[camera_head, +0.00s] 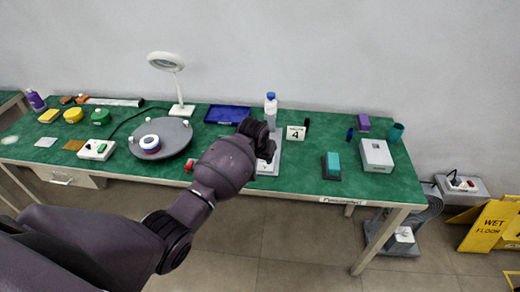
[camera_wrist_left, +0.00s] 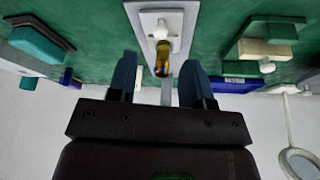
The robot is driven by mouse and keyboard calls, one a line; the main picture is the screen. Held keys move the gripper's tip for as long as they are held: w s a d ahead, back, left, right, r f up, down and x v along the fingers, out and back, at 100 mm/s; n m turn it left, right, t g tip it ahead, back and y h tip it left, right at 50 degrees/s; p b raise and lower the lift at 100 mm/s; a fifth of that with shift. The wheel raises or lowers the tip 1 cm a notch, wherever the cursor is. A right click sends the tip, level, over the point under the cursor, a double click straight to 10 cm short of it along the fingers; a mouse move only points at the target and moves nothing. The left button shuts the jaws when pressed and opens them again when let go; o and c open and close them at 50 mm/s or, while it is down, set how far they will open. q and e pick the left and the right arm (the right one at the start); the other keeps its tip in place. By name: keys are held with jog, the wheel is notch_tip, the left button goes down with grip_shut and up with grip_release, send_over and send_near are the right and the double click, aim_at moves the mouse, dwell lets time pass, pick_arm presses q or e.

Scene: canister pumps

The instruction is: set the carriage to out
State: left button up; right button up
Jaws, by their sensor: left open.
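A pale slide unit (camera_head: 277,150) lies on the green table, right of its middle; my arm and gripper cover much of it. In the left wrist view a white block with a rounded knob (camera_wrist_left: 161,32) sits on the unit's grey rail (camera_wrist_left: 178,70); it looks like the carriage. A small yellow and dark piece (camera_wrist_left: 162,60) stands out from it towards my gripper. My left gripper (camera_wrist_left: 156,80) is open, with the rail and this piece showing between its fingers. In the head view the gripper (camera_head: 266,143) is over the unit. Contact cannot be told. My right gripper is not seen.
Behind the unit stand a blue-capped bottle (camera_head: 270,108), a blue tray (camera_head: 228,108) and a "4" sign (camera_head: 296,133). A teal block (camera_head: 332,164) and white box (camera_head: 377,155) are to the right. A round grey stand (camera_head: 172,133) and magnifier lamp (camera_head: 180,109) are to the left.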

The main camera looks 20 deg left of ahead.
pick_arm(q)
jog(key=shift+v, duration=2.1)
jog(key=w+d+r+m+t+h, duration=0.1)
jog(key=w+d+r+m+t, duration=0.1)
jog(key=w+r+t, duration=0.4)
jog(key=s+a+f, duration=0.2)
jog(key=s+f, duration=0.3)
jog(key=s, duration=0.7)
jog(key=s+a+f+y, duration=0.1)
jog(key=s+f, duration=0.5)
jog(key=s, duration=0.7)
jog(key=s+a+f+n+t+b, duration=0.1)
jog(key=s+a+f, duration=0.3)
jog(key=s, duration=0.9)
jog(key=shift+s+f, duration=0.15)
jog(key=shift+f, duration=0.8)
jog(key=shift+a, duration=0.1)
jog(key=shift+s+a, duration=0.1)
jog(key=shift+a, duration=0.05)
